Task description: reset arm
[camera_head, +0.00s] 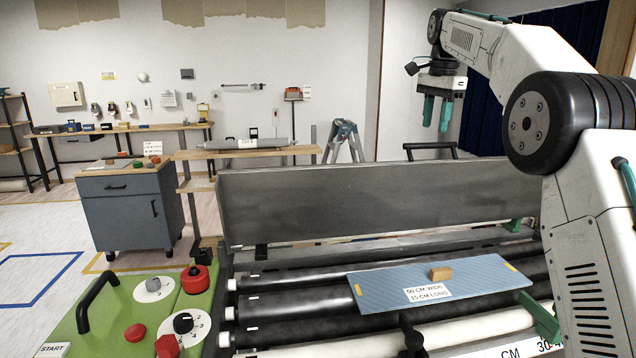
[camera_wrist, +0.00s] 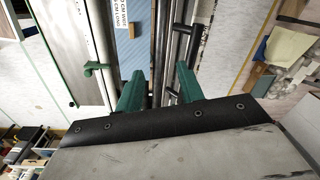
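My gripper (camera_head: 437,112) hangs at the end of my raised arm, above and behind the paster's grey metal panel (camera_head: 370,201). Its two green fingers point down, stand apart and hold nothing. In the wrist view my gripper (camera_wrist: 158,88) also shows a clear gap between the fingers. The paster's rollers (camera_head: 290,305) lie below. A blue board (camera_head: 380,287) with a size label and a small wooden block (camera_head: 440,273) rests across the rollers, well away from my gripper. My arm covers the right side of the head view.
A green control panel (camera_head: 110,318) with red buttons and dials sits at the front left. A grey cabinet (camera_head: 131,208) stands behind it. A workbench (camera_head: 250,152) and a stepladder (camera_head: 344,141) stand farther back. The air around my gripper looks clear.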

